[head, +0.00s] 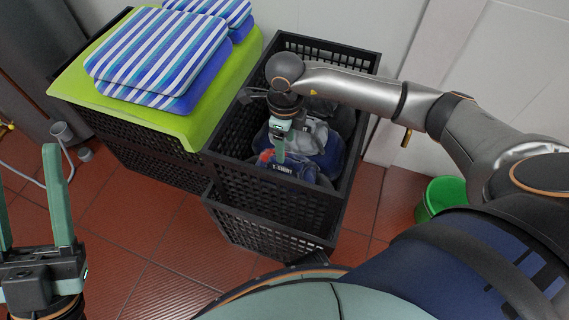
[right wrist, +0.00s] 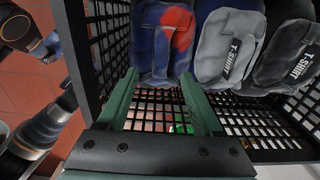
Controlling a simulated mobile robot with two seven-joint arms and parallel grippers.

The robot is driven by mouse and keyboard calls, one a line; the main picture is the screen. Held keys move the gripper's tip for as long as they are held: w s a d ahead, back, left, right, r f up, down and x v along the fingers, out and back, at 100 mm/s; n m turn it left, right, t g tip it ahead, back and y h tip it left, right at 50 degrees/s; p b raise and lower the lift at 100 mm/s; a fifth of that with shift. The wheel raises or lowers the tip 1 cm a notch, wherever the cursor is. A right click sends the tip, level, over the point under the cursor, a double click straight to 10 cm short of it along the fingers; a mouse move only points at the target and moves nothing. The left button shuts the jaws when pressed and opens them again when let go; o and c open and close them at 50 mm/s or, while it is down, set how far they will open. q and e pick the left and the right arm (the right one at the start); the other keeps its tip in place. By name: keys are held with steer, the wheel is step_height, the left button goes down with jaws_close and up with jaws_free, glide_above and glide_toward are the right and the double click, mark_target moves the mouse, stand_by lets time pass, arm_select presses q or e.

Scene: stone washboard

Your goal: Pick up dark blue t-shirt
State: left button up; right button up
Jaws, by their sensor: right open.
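The dark blue t-shirt (right wrist: 150,62) is folded, with a red patch on it. It lies in a black basket at the end of a row of shirts. In the head view the dark blue t-shirt (head: 285,171) is partly hidden by my right gripper (head: 279,158), which reaches down into the basket. In the right wrist view my right gripper (right wrist: 158,76) is open, its fingertips on either side of the lower part of the dark blue shirt. I cannot tell whether they touch it. My left gripper (head: 25,165) is open and empty at the lower left, away from the basket.
The black basket (head: 262,205) has mesh walls close around my right gripper. A light grey shirt (right wrist: 228,45) and a dark grey shirt (right wrist: 288,62) lie beside the blue one. A lime-green cloth (head: 190,125) with striped cushions (head: 157,55) covers the neighbouring basket. A green bucket (head: 440,193) stands right.

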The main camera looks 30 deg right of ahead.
mark_target(284, 168)
step_height(284, 168, down, 7)
steer(key=shift+w+b, duration=0.15)
steer(key=shift+b, duration=1.05)
steer(key=shift+r, duration=0.1)
jaws_close()
stand_by(0.5)
